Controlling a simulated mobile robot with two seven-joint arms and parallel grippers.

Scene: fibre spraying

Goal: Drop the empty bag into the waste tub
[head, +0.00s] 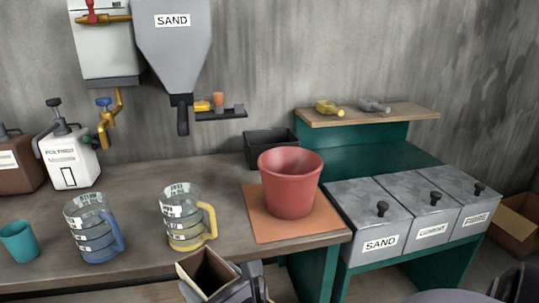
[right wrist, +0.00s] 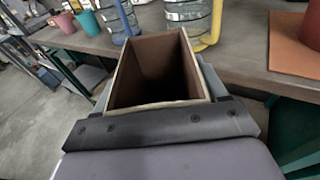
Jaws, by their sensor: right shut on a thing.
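The bag (head: 203,270) is at the bottom of the head view, in front of the bench edge. It is box-shaped with a pale rim and an open mouth. The right wrist view shows the bag (right wrist: 153,65) from above, with a bare, dark brown inside and no contents visible. My right gripper (head: 240,282) is shut on the bag, and its grey parts show on both sides of it in the wrist view. My left gripper is not in view. No tub is marked as waste; a black open tub (head: 270,148) stands at the back of the bench.
A red bucket (head: 290,183) stands on an orange mat (head: 260,222). A yellow-handled jug (head: 183,220), a blue-handled jug (head: 92,230) and a teal cup (head: 19,241) stand near the front edge. Lidded bins (head: 371,215) are at right, a cardboard box (head: 515,222) beyond them.

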